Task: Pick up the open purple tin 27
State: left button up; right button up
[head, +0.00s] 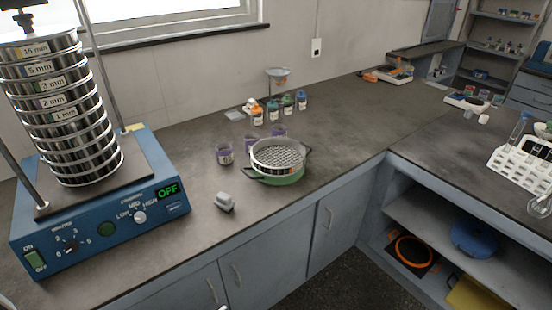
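Several small purple tins stand on the grey counter. The nearest purple tin (224,157) is upright left of the sieve, with a pale label too small to read surely. A second purple tin (279,131) stands behind the sieve, and another purple shape (250,140) is partly hidden by the sieve's rim. I cannot tell which is number 27 or which is open. Neither of my grippers is in view.
A sieve (279,157) sits on a green pan beside the tins. A blue sieve shaker (105,220) with stacked sieves fills the left. A small grey object (225,202) lies near the front edge. Small bottles (273,111) stand behind. The counter right of the sieve is clear.

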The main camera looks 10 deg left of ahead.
aim_at(279, 134)
jog(key=i+l+u, duration=0.2)
jog(key=i+l, duration=0.2)
jog(key=l, duration=0.25)
jog(key=i+l+u, duration=0.1)
jog(key=l, duration=0.3)
jog(key=i+l, duration=0.25)
jog(key=i+l+u, duration=0.15)
jog(key=l, duration=0.3)
